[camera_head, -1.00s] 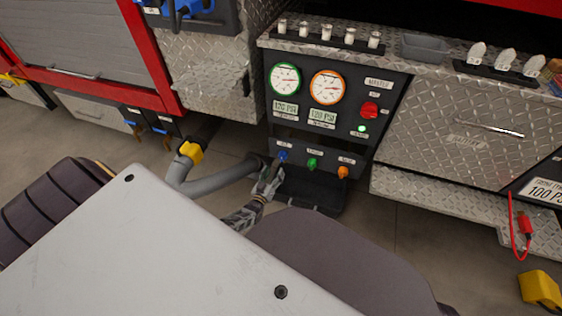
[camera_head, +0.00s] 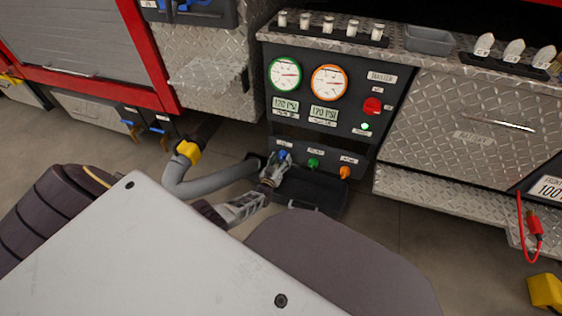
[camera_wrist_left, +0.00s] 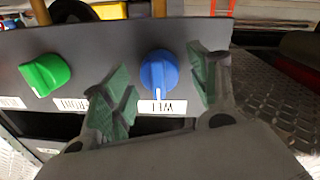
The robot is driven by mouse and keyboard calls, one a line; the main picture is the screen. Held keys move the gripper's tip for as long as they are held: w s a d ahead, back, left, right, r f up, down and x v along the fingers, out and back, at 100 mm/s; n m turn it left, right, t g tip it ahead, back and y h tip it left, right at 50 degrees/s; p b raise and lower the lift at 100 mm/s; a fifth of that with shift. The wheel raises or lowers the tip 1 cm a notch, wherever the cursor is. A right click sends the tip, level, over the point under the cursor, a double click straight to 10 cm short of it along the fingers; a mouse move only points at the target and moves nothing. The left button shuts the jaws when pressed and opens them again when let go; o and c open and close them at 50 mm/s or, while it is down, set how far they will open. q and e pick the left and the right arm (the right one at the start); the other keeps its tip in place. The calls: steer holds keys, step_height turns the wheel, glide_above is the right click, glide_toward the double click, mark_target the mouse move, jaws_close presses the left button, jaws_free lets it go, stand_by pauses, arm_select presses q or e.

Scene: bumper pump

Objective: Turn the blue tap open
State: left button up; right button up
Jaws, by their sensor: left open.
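The blue tap (camera_head: 283,155) is a round knob with a raised grip bar, leftmost of three on the lower strip of the pump panel. In the left wrist view the blue tap (camera_wrist_left: 159,72) stands between the two fingers, with a gap on each side. My left gripper (camera_head: 279,162) is open around the tap; it also shows in the left wrist view (camera_wrist_left: 163,82) with green finger pads. A white label lies beside the tap. My right gripper is not in view.
A green tap (camera_head: 313,163) and an orange tap (camera_head: 345,172) sit to the right on the same strip. Above are two gauges, a red button (camera_head: 373,105) and a lit green light. A grey hose with a yellow collar (camera_head: 188,151) lies left of the panel. A dark tray (camera_head: 318,191) juts out below.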

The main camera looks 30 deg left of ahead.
arm_select(q)
steer(key=shift+w, duration=0.15)
steer(key=shift+c, duration=0.2)
steer(key=c, duration=1)
